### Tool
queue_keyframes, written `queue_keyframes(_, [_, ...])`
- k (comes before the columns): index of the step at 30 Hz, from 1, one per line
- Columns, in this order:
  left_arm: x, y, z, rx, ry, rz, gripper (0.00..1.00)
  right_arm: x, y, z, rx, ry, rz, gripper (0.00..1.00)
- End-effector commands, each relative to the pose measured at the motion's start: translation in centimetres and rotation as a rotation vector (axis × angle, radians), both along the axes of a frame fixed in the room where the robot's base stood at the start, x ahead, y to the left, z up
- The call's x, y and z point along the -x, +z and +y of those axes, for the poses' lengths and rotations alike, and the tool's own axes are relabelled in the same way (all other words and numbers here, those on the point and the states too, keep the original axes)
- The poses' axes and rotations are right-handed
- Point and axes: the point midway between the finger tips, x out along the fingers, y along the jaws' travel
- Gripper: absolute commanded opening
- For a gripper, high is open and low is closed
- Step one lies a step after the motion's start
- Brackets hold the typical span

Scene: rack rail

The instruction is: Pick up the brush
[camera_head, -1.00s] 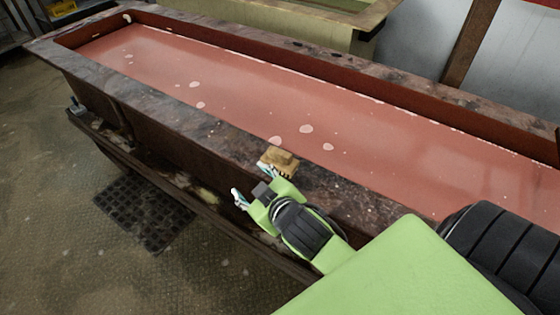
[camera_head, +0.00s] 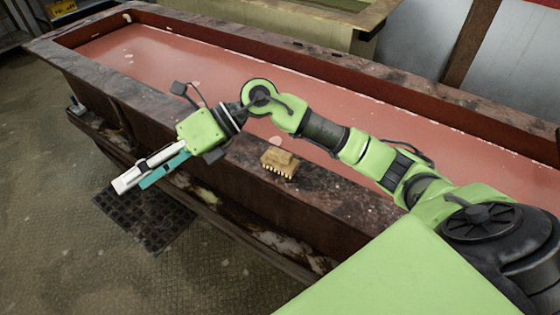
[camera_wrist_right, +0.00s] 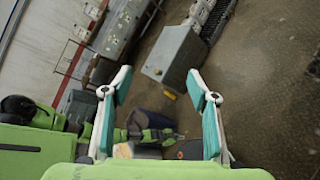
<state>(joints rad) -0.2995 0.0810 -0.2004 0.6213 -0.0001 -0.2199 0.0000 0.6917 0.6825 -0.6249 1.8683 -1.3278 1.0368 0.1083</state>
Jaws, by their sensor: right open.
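The brush (camera_head: 281,162) is a small tan block with bristles along its lower front edge. It rests on the rusty near rim of the long trough, in the middle of the head view. My right gripper (camera_head: 146,176) is left of the brush in the picture, apart from it, and points out past the trough's near side toward the lower left. In the right wrist view my right gripper (camera_wrist_right: 160,88) has its two teal-lined fingers spread wide with nothing between them. I cannot make out the brush in that view.
The long trough (camera_head: 235,158) has a rusty rim and a reddish surface inside. A dark perforated mat (camera_head: 150,228) lies on the floor. A paler trough (camera_head: 325,28) stands behind. My right arm stretches across the trough. Floor at the lower left is clear.

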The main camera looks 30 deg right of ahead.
Motion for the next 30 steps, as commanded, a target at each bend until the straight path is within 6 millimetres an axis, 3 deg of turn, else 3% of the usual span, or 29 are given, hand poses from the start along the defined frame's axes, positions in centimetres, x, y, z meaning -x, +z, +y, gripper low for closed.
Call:
queue_keyframes(3, [0.0, 0.0, 0.0, 0.001, 0.000, 0.000, 0.00, -1.8, -4.2, -6.9, 0.376, 0.033, -0.032, 0.54])
queue_keyframes(6, [0.0, 0.0, -0.1, 0.001, -0.001, 0.001, 0.00, -3.0, -5.9, -14.3, 0.664, 0.020, -0.007, 0.54])
queue_keyframes(9, [0.1, 0.0, -0.1, 0.001, -0.001, 0.001, 0.00, -3.5, -5.9, -21.4, 0.898, -0.016, 0.047, 0.54])
queue_keyframes(12, [0.1, 0.0, -0.1, 0.001, -0.001, 0.001, 0.00, -3.2, -5.0, -27.0, 1.064, -0.056, 0.109, 0.54])
queue_keyframes(15, [0.1, 0.0, -0.1, 0.002, 0.000, 0.001, 0.00, -2.8, -4.1, -30.4, 1.163, -0.088, 0.158, 0.54])
queue_keyframes(20, [0.1, -0.1, -0.2, 0.002, 0.000, 0.001, 0.00, -2.3, -4.4, -32.3, 1.218, -0.103, 0.193, 0.54])
queue_keyframes(30, [0.1, 0.9, -0.1, 0.002, 0.001, 0.002, 0.00, -2.2, -10.2, -32.2, 1.218, -0.101, 0.196, 0.54])
